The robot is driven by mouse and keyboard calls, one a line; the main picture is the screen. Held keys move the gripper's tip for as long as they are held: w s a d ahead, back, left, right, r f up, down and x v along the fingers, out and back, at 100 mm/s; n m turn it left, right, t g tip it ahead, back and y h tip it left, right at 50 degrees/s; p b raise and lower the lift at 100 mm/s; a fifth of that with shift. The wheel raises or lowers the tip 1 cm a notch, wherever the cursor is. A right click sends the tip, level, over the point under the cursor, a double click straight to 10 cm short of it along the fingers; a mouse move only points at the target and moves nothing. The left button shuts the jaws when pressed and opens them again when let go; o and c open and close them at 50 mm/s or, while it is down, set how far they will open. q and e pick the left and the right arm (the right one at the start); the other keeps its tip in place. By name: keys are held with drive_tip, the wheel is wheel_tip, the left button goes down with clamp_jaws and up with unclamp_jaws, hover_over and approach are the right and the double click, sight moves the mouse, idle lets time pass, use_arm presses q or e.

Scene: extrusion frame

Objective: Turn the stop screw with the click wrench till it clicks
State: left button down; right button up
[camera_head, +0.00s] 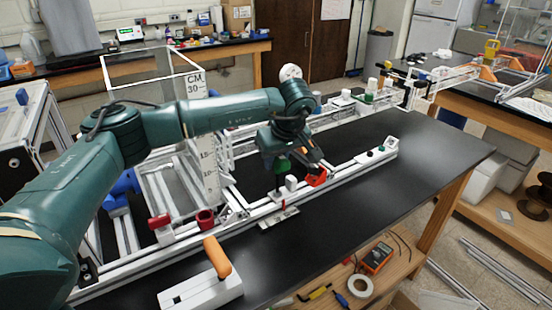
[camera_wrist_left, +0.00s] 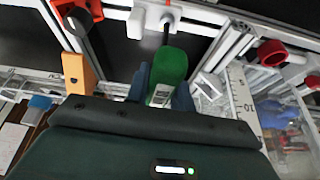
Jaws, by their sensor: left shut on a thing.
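My left gripper (camera_head: 282,160) is over the white rail on the black bench and is shut on the green handle of the click wrench (camera_head: 281,168). In the left wrist view, the green wrench handle (camera_wrist_left: 170,68) sits between the blue fingers of my left gripper (camera_wrist_left: 163,88). Its thin dark shaft runs from the handle toward pale metal fittings on the rail. I cannot make out the stop screw, or tell whether the shaft tip is seated on it. My right gripper is out of view.
A red part (camera_head: 317,178) is close to the right of the wrench. A red ring (camera_head: 205,219) and a red knob (camera_head: 158,221) are left along the frame. An orange handle (camera_head: 217,257) stands on a white block in front.

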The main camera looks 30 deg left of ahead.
use_arm(q)
drive_tip(key=shift+f+m, duration=0.15)
drive_tip(key=shift+m, duration=0.25)
drive_tip(key=shift+m, duration=0.5)
drive_tip(key=shift+n, duration=1)
drive_tip(key=shift+r+p, duration=0.35)
drive_tip(key=shift+r, duration=0.05)
drive_tip(key=shift+r+p, duration=0.75)
drive_tip(key=shift+r, duration=0.45)
